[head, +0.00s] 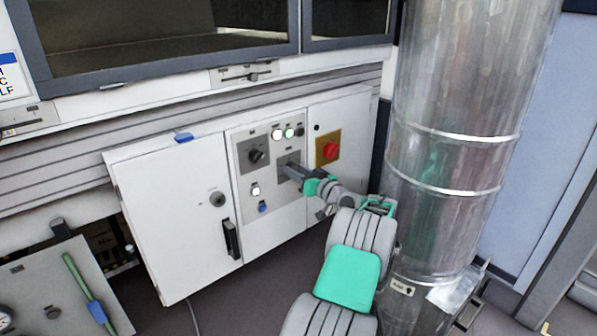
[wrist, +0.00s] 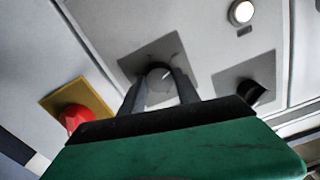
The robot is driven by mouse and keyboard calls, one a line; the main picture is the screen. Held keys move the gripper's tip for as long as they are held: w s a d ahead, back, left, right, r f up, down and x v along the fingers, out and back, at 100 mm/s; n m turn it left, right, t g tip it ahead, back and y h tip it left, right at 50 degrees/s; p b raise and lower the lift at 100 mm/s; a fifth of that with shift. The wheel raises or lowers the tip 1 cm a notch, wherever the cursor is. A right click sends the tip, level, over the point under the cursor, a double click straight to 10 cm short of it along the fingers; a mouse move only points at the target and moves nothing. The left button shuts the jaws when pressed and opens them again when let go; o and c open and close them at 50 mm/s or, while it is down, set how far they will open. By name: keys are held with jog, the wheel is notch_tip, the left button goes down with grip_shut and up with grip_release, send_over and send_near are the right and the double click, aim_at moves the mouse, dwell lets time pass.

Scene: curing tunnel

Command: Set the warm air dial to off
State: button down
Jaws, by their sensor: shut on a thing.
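My gripper (head: 290,172) reaches the grey square plate (head: 284,160) on the white control cabinet. Labels are too small to tell which is the warm air dial.
A red emergency button (head: 330,151) on a yellow plate sits close to the right of my gripper. Several small lamps (head: 289,132) are above. A wide metal duct (head: 450,120) stands right of my arm. A black door handle (head: 231,238) juts out lower left.

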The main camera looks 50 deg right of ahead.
jog(key=shift+d+r+n, duration=0.1)
jog(key=shift+r+n, duration=0.45)
jog(key=shift+n, duration=0.75)
jog(key=c, duration=1.1)
grip_release()
jog(key=shift+c, duration=0.2)
jog(key=shift+o, duration=1.3)
jog(key=shift+f, duration=0.35)
jog(key=shift+s, duration=0.1)
jog(key=p+v, duration=0.2)
jog(key=v, duration=0.5)
jog(key=shift+s+a+p, duration=0.2)
jog(key=shift+s+p, duration=0.1)
jog(key=shift+s, duration=0.05)
jog(key=shift+r, duration=0.1)
